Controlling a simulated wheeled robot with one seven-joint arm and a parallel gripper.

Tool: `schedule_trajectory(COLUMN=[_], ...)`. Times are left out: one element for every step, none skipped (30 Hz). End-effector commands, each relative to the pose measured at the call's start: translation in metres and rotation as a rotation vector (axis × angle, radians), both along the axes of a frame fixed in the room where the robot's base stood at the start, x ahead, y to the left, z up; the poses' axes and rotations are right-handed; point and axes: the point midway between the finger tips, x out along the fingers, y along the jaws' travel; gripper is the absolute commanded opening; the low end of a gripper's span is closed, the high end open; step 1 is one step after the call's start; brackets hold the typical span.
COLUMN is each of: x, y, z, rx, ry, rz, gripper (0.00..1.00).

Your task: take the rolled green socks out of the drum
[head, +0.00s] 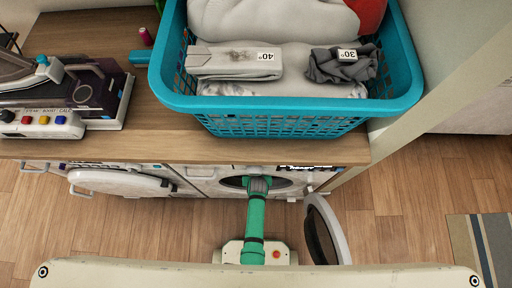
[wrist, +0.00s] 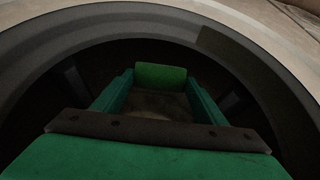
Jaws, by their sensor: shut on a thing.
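The drum (wrist: 60,45) is a dark round opening with a grey rim in the wrist view. In the head view the washer opening (head: 288,184) is below the counter, with my green arm reaching into it. My gripper (wrist: 160,84) is inside the drum, its green fingers pointing inward. The rolled green socks (wrist: 161,72) show as a brighter green piece between the fingertips, and my gripper is shut on them. Most of the drum interior is too dark to make out. The gripper's tips and the socks are hidden in the head view.
The round washer door (head: 326,230) stands open at right of my arm. Another machine's round door (head: 120,183) is at left. On the counter (head: 85,148) above are a turquoise basket (head: 290,108) of laundry, an iron (head: 30,80) and a button box (head: 40,123).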

Motion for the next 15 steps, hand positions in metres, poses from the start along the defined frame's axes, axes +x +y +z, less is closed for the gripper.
schedule_trajectory(x=[0.027,0.025,0.022,0.02,0.018,0.015,0.013,0.011,0.009,0.006,0.004,0.001,-0.002,-0.005,-0.008], y=[-0.007,-0.007,-0.007,-0.007,-0.007,-0.006,-0.006,-0.006,-0.006,-0.006,-0.006,-0.006,-0.005,-0.005,-0.005], z=[0.022,0.022,0.022,0.022,0.022,0.022,0.022,0.022,0.022,0.022,0.022,0.021,0.021,0.021,0.02], rx=[-0.006,-0.007,-0.007,-0.007,-0.007,-0.007,-0.007,-0.006,-0.007,-0.007,-0.007,-0.006,-0.006,-0.006,-0.006], ry=[-0.055,-0.055,-0.055,-0.055,-0.055,-0.054,-0.054,-0.055,-0.054,-0.054,-0.053,-0.052,-0.051,-0.05,-0.048], rz=[-0.007,-0.006,-0.006,-0.006,-0.006,-0.006,-0.005,-0.005,-0.005,-0.005,-0.005,-0.004,-0.004,-0.004,-0.002], gripper=[0.46,0.46,0.46,0.46,0.46,0.46,0.46,0.46,0.46,0.46,0.46,0.46,0.46,0.46,0.46])
